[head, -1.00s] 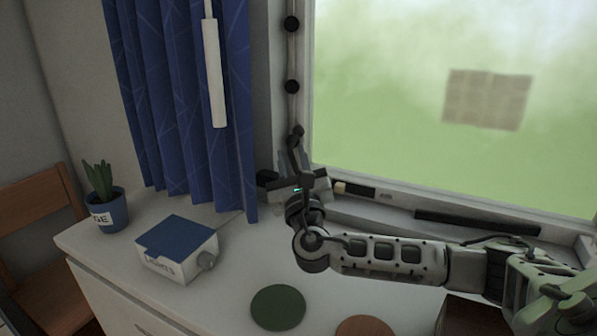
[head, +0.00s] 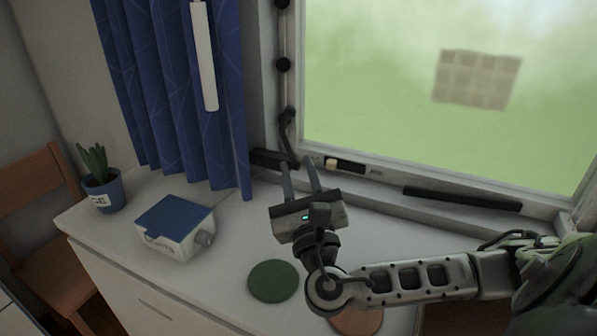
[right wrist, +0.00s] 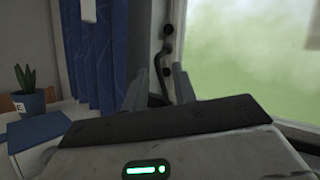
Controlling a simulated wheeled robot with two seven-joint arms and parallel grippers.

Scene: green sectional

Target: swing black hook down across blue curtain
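The black hook (head: 287,130) hangs on the window frame's left post, beside the blue curtain (head: 170,100) and to its right. Its lower end reaches down toward the sill. In the right wrist view the hook (right wrist: 167,48) is beyond my fingers, and the curtain (right wrist: 96,60) is to the left. My right gripper (head: 299,178) points at the frame below the hook. Its two fingers are apart, with no object clearly held between them; they also show in the right wrist view (right wrist: 158,88). Whether a finger touches the hook's lower end is hard to tell. My left gripper is out of view.
A white box with a blue lid (head: 175,225) and a potted plant (head: 102,180) stand on the white cabinet top left of my gripper. A green disc (head: 273,281) and a brown disc (head: 357,320) lie near my arm. A white rod (head: 204,60) hangs before the curtain.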

